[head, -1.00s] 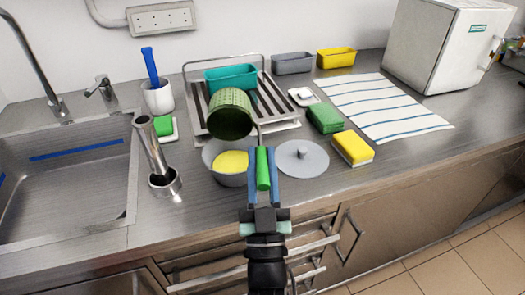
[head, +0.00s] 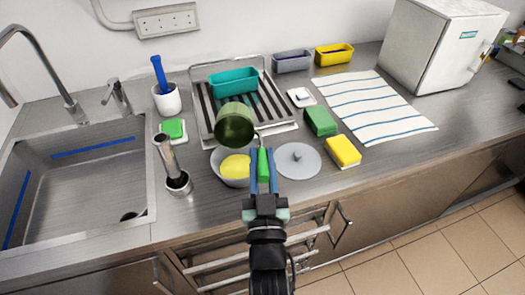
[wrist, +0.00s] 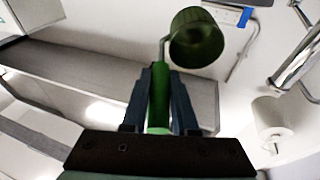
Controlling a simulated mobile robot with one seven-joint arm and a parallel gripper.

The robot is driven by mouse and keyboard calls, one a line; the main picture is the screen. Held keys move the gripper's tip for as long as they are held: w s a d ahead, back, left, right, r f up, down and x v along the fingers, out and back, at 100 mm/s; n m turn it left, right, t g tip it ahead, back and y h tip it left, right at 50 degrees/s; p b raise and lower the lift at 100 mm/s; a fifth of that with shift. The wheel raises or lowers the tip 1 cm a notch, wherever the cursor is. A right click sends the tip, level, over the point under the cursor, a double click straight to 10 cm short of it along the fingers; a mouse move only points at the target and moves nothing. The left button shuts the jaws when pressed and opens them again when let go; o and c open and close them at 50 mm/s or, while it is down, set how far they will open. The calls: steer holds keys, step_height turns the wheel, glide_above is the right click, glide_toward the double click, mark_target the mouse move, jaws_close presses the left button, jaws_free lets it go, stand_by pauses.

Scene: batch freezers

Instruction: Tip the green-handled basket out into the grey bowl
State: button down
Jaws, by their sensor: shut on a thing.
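My gripper (head: 263,170) is shut on the green handle (head: 263,164) of the basket, in front of the bowl. The green basket (head: 235,124) hangs from the handle's thin grey stem, tipped on its side above the back of the bowl. Its dark open mouth faces the front, and I see nothing inside. The grey bowl (head: 231,182) stands on the counter with a yellow mass (head: 236,165) in it. In the wrist view the handle (wrist: 159,98) is between the blue fingers, and the basket (wrist: 196,38) shows beyond, at upper right.
A grey round lid (head: 298,161) and a yellow sponge (head: 343,151) lie to the right. A drying rack (head: 282,128) with a teal tub (head: 233,80) is behind. A metal cylinder with a rod (head: 178,184) stands to the left, near the sink (head: 75,190).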

steer(key=shift+w+r+g+p, duration=0.25)
steer(key=shift+r+g+p, duration=0.8)
steer(key=shift+p, duration=1.95)
steer(key=shift+w+r+g+p, duration=0.25)
steer(key=shift+r+g+p, duration=0.35)
steer(key=shift+r+p, duration=1.65)
steer(key=shift+w+r+g+p, duration=0.25)
steer(key=shift+r+g+p, duration=0.45)
steer(key=shift+p, duration=3.05)
steer(key=w+r+g+p, duration=0.6)
steer(key=w+g+p, duration=0.1)
steer(key=g+p, duration=0.4)
steer(key=shift+a+h, duration=0.2)
steer(key=shift+h, duration=0.2)
steer(key=shift+r+g, duration=0.1)
steer(key=shift+g, duration=0.15)
